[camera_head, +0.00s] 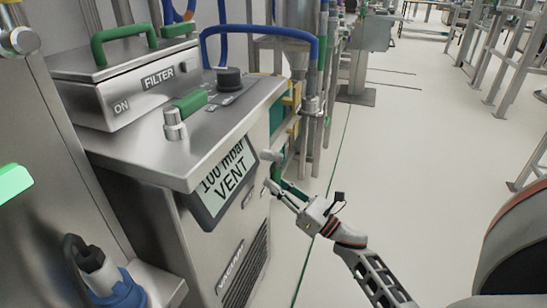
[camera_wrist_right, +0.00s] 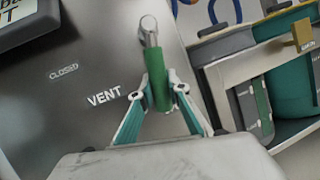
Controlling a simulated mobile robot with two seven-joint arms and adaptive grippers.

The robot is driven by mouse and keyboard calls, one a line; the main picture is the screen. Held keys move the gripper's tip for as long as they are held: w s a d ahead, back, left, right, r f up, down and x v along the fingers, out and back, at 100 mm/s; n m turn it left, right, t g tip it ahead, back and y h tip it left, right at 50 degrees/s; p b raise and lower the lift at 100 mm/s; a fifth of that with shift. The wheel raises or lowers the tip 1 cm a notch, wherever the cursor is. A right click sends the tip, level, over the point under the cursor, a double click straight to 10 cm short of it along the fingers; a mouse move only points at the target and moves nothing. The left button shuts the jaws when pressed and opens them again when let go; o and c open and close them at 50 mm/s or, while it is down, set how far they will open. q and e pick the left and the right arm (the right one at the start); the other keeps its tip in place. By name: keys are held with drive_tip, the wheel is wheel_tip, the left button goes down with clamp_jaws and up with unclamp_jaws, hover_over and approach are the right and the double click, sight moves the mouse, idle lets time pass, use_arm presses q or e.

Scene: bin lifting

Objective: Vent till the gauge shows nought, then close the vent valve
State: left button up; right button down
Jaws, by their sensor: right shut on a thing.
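The display (camera_head: 222,187) on the front of the steel cabinet reads "100 mbar" and "VENT". The vent valve has a green lever (camera_wrist_right: 157,78) on a metal stem, beside the printed word "VENT" (camera_wrist_right: 104,95). The word "CLOSED" (camera_wrist_right: 63,72) stands further left, away from the lever. My right gripper (camera_wrist_right: 161,93) is shut on the green lever, one finger on each side. In the head view my right gripper (camera_head: 270,184) is at the cabinet's right front edge, and the lever is mostly hidden there. My left gripper is out of view.
A filter box (camera_head: 130,85) with a green handle sits on the cabinet top. Pipes and a teal unit stand right of the cabinet.

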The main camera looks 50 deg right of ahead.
drive_tip(key=shift+w+d+n+y, duration=0.15)
drive_tip(key=shift+d+n+y, duration=0.3)
drive_tip(key=shift+n, duration=0.35)
drive_tip(key=shift+w+d+n+y, duration=0.15)
drive_tip(key=shift+d+n+y, duration=0.25)
drive_tip(key=shift+n, duration=0.4)
drive_tip(key=c, duration=1.9)
unclamp_jaws()
drive_tip(key=shift+s+f, duration=0.15)
drive_tip(key=v, duration=1.1)
drive_tip(key=shift+s+f, duration=0.15)
drive_tip(key=shift+s, duration=0.05)
